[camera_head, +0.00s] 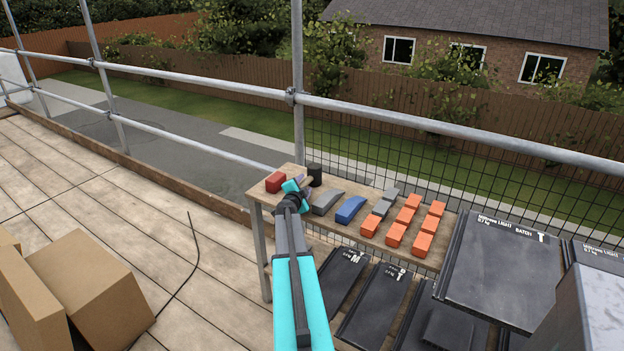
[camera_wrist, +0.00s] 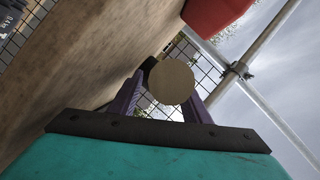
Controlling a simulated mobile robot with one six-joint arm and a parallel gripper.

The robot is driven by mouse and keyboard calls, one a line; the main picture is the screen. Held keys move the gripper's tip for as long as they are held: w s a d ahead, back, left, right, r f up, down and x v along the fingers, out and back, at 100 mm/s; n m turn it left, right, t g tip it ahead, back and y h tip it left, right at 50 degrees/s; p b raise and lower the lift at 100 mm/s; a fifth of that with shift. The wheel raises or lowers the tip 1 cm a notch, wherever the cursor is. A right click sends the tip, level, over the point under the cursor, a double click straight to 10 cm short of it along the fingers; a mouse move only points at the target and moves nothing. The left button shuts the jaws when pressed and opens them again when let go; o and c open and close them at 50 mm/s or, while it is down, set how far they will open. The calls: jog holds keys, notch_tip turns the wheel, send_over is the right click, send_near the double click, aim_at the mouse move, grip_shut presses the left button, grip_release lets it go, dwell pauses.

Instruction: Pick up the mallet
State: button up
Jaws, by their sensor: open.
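The mallet lies on the wooden bench near its left end. Its dark head (camera_head: 314,170) shows just behind my gripper (camera_head: 301,184) in the head view, and my gripper partly covers the handle. In the wrist view the round tan end of the mallet's handle (camera_wrist: 172,80) faces the camera. It appears between the two purple fingers of my gripper (camera_wrist: 163,92). The fingers are apart, one on each side of the handle end in the picture. I cannot tell whether they touch it.
A red box (camera_head: 275,182) sits close left of my gripper. Grey and blue blocks (camera_head: 350,209) and several orange blocks (camera_head: 394,235) lie to the right on the bench (camera_head: 256,194). Dark tiles (camera_head: 375,302) stand in front. Scaffold rails (camera_head: 240,88) run behind. Cardboard boxes (camera_head: 95,290) stand lower left.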

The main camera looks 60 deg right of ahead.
aim_at(304, 184)
grip_shut()
jog(key=shift+r, duration=0.15)
jog(key=shift+r, duration=0.45)
notch_tip(304, 184, up, 3)
jog(key=shift+s+f+p, duration=0.1)
jog(key=shift+p, duration=0.6)
jog(key=s+a+r, duration=0.1)
jog(key=s+a, duration=0.9)
jog(key=s, duration=0.1)
jog(key=shift+s+a, duration=0.3)
jog(key=shift+s, duration=0.1)
